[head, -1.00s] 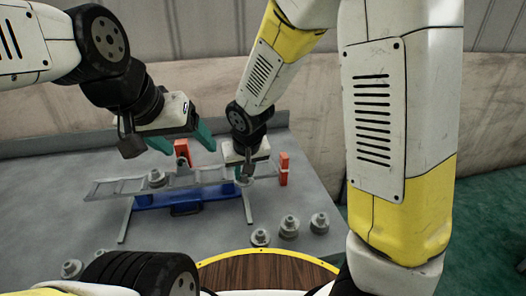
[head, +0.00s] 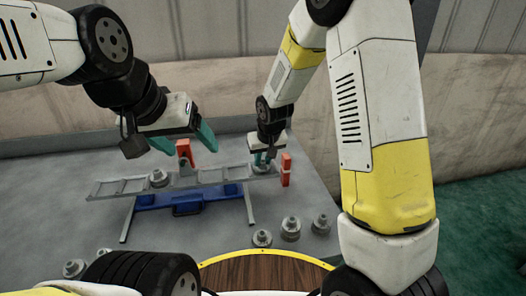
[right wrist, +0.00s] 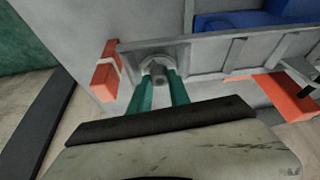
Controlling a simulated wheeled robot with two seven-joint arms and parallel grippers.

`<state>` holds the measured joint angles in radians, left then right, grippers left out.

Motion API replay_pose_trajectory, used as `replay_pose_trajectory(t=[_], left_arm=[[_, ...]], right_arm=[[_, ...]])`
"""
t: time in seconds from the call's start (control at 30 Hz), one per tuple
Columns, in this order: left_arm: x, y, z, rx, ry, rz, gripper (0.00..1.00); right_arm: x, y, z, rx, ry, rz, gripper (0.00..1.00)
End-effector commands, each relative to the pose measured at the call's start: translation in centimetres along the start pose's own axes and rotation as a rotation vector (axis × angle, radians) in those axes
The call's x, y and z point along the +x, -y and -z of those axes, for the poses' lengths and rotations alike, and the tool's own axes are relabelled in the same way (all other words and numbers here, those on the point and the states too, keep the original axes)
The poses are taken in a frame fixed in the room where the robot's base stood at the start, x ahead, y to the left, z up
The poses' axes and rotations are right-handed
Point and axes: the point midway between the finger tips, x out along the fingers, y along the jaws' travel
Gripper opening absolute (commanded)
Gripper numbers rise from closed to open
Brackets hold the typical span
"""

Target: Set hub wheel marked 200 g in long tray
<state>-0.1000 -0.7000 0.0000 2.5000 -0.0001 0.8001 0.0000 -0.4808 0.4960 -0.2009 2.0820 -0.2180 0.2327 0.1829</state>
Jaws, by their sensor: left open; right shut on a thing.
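The long tray (head: 130,187) is a grey, ladder-like channel with cross walls, lying left to right across the table. One grey hub wheel (head: 158,178) sits in its left part. My right gripper (head: 260,162) is shut on another grey hub wheel (right wrist: 157,70), at the tray's right end. In the right wrist view its teal fingers lie on both sides of the wheel, beside the tray's end compartment; I cannot tell whether the wheel touches the tray floor. No weight marking is readable. My left gripper (head: 184,142) is open and empty, above and behind the tray.
Red-orange blocks (head: 286,169) stand at the tray's right end and behind its middle (head: 184,152). A blue base (head: 165,200) lies under the tray. Several loose hub wheels (head: 291,228) stand in front on the grey table, with others at front left (head: 74,268).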

Motion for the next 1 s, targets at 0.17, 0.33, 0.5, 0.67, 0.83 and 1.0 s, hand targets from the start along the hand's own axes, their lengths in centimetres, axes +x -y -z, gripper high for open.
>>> replay_pose_trajectory(t=[0.17, 0.33, 0.5, 0.67, 0.83, 1.0], left_arm=[[0.0, 0.0, 0.0, 0.000, 0.000, 0.000, 0.74], [0.0, 0.0, 0.0, 0.000, 0.000, 0.000, 0.74], [0.0, 0.0, 0.0, 0.000, 0.000, 0.000, 0.74], [0.0, 0.0, 0.0, 0.000, 0.000, 0.000, 0.74], [0.0, 0.0, 0.0, 0.000, 0.000, 0.000, 0.74], [0.0, 0.0, 0.0, 0.000, 0.000, 0.000, 0.74]], right_arm=[[0.6, -0.1, -0.2, 0.002, -0.002, 0.000, 0.00], [0.7, 0.0, -0.3, 0.002, -0.001, -0.001, 0.00], [0.8, -0.1, -0.4, 0.002, -0.001, -0.001, 0.42], [0.8, -0.1, -0.4, 0.002, -0.001, -0.001, 0.44], [0.8, 0.0, -0.3, 0.002, -0.001, 0.000, 0.44], [-0.8, 0.0, -0.1, 0.002, -0.004, 0.000, 0.44]])
